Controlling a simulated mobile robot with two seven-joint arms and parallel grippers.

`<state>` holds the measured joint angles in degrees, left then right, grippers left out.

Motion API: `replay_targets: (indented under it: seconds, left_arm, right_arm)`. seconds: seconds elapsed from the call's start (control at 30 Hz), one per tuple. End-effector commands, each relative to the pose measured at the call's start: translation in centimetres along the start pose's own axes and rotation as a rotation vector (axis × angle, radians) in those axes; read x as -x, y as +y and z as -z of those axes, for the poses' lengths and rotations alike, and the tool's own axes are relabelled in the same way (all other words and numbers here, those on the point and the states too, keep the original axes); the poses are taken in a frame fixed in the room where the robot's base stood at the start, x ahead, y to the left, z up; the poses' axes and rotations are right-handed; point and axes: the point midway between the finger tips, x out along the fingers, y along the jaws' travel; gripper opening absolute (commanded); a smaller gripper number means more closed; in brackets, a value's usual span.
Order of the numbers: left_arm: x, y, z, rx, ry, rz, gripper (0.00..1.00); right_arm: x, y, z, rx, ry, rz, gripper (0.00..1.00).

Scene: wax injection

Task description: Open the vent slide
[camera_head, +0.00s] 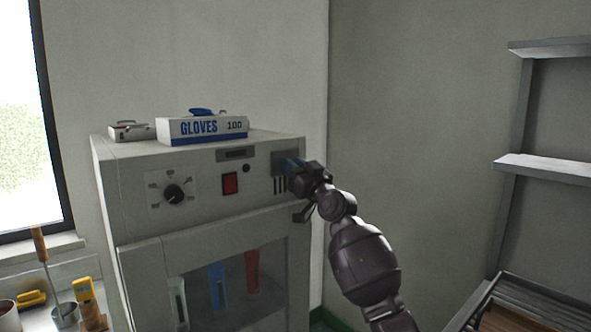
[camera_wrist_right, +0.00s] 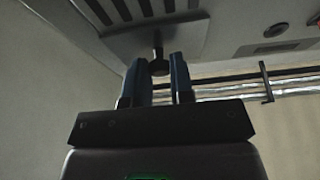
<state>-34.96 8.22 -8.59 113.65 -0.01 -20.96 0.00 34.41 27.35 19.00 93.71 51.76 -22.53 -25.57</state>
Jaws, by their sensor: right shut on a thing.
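The vent slide is a grey plate with dark vertical slots (camera_head: 280,185) at the upper right of the cabinet front. In the right wrist view the slotted vent (camera_wrist_right: 135,10) is at the top, with a small dark knob (camera_wrist_right: 159,62) below its slots. My right gripper (camera_head: 297,166) is at the vent's right part and hides some of it. In the right wrist view its two blue-grey fingers (camera_wrist_right: 160,75) are shut on the knob, one on each side. How far the slide stands open is hard to tell. My left gripper is not in view.
The white cabinet (camera_head: 215,220) has a dial (camera_head: 173,194), a red switch (camera_head: 230,183) and a glass door below with colored tubes inside. A glove box (camera_head: 203,130) and a small metal case (camera_head: 131,131) sit on top. Shelves (camera_head: 545,165) stand at the right.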

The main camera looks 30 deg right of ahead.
Motion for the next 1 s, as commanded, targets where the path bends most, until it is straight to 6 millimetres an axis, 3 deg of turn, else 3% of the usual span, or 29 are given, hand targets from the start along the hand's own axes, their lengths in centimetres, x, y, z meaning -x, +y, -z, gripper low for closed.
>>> replay_targets:
  seconds: [0.13, 0.17, 0.3, 0.67, 0.87, 1.0]
  left_arm:
    - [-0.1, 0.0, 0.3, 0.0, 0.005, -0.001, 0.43]
    - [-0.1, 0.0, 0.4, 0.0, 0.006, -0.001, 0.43]
    - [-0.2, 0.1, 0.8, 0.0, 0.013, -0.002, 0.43]
    - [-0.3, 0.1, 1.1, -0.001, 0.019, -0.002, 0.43]
    - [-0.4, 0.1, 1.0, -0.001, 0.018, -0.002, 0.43]
    - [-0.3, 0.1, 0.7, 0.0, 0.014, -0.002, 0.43]
  right_arm:
    - [-0.1, 0.1, 0.7, 0.003, 0.014, -0.002, 0.0]
    - [-0.1, 0.1, 0.8, 0.003, 0.015, -0.002, 0.25]
    - [-0.1, 0.1, 0.6, 0.003, 0.012, -0.002, 0.46]
    - [0.2, 0.1, 0.4, 0.002, 0.008, -0.001, 0.48]
    - [2.5, 0.1, 0.2, 0.003, 0.006, -0.002, 0.48]
    - [5.1, 0.1, 0.2, 0.004, 0.006, -0.001, 0.48]
